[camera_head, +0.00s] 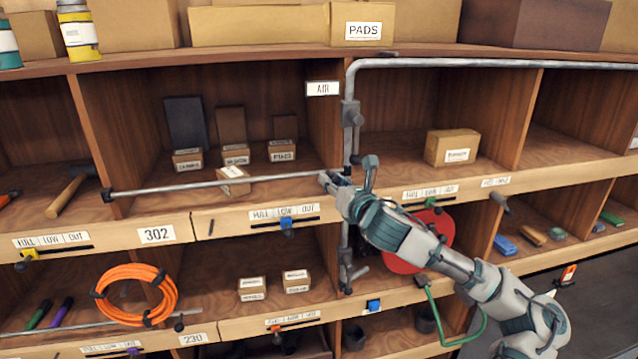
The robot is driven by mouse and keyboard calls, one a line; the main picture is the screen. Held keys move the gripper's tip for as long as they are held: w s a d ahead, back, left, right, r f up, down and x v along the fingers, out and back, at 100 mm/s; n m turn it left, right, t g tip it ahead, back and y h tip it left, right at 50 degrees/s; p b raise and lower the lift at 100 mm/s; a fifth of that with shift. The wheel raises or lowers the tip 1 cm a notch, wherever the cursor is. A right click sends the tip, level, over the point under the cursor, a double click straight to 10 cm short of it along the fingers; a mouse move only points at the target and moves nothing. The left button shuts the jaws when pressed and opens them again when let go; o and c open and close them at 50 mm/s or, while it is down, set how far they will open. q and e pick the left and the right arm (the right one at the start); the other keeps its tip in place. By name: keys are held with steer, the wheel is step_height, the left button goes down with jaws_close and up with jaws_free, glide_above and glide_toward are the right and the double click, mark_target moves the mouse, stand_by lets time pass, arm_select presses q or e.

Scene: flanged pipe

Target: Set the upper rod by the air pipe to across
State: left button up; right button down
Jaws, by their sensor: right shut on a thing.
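The grey air pipe (349,135) runs down the shelf front beside the AIR label (322,88) and bends right along the top. A long thin metal rod (220,184), the upper one, lies nearly level across the front of the left bay. Its dark-capped end (107,195) is at the left, and its right end reaches my gripper at the pipe. My right gripper (334,180) is shut on the upper rod at this end; the jaws hide the exact contact and the joint with the pipe. A lower fitting (347,271) is on the pipe below. My left gripper is out of view.
Small boxes (233,180) stand behind the rod, one close to it. A hammer (68,190) lies at the left. A red disc (412,240) is behind my right arm.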

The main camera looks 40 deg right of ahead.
steer(key=shift+s+d+f+g+h, duration=0.1)
steer(key=shift+d+g+h, duration=0.25)
steer(key=shift+d, duration=0.4)
steer(key=shift+a, duration=0.5)
steer(key=shift+a+r, duration=0.25)
steer(key=shift+a, duration=0.15)
steer(key=shift+d, duration=0.2)
steer(key=c, duration=1.1)
jaws_free()
steer(key=shift+d, duration=0.2)
steer(key=shift+o, duration=1.2)
steer(key=shift+d+f, duration=0.2)
steer(key=shift+d, duration=0.15)
steer(key=shift+a, duration=0.45)
steer(key=shift+s+a+r, duration=0.1)
steer(key=shift+a, duration=0.05)
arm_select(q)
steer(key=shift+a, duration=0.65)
arm_select(e)
steer(key=v, duration=1.1)
steer(key=shift+s+f, duration=0.2)
steer(key=shift+s, duration=0.15)
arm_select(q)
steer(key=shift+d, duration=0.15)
arm_select(e)
steer(key=shift+d, duration=0.3)
